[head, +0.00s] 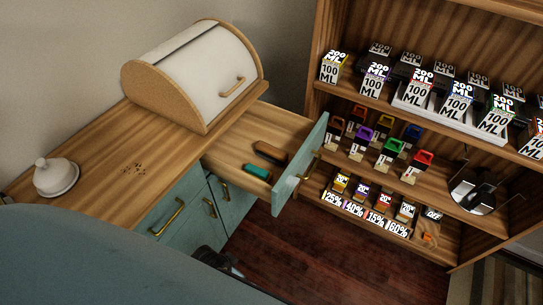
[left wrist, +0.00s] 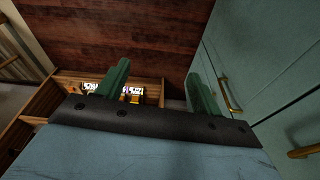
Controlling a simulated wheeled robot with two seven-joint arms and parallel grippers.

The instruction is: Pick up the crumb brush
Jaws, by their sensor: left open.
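The open drawer (head: 290,188) of the teal cabinet holds two small long items in the head view. One is a brown and dark item (head: 270,152); the other is a teal item (head: 258,171) nearer the front. Either could be the crumb brush; they are too small to tell which. My left gripper (left wrist: 158,70) shows in the left wrist view with its two green fingers apart and nothing between them. It is in front of the cabinet doors, over the floor, away from the drawer items. My right gripper is not in view.
A bread box (head: 190,75) stands on the wooden counter (head: 95,150), with dark crumbs (head: 134,168) and a white lidded dish (head: 55,177) nearby. A shelf unit (head: 318,60) with several boxes and tags stands right of the drawer. Dark floor (head: 300,245) lies free between them.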

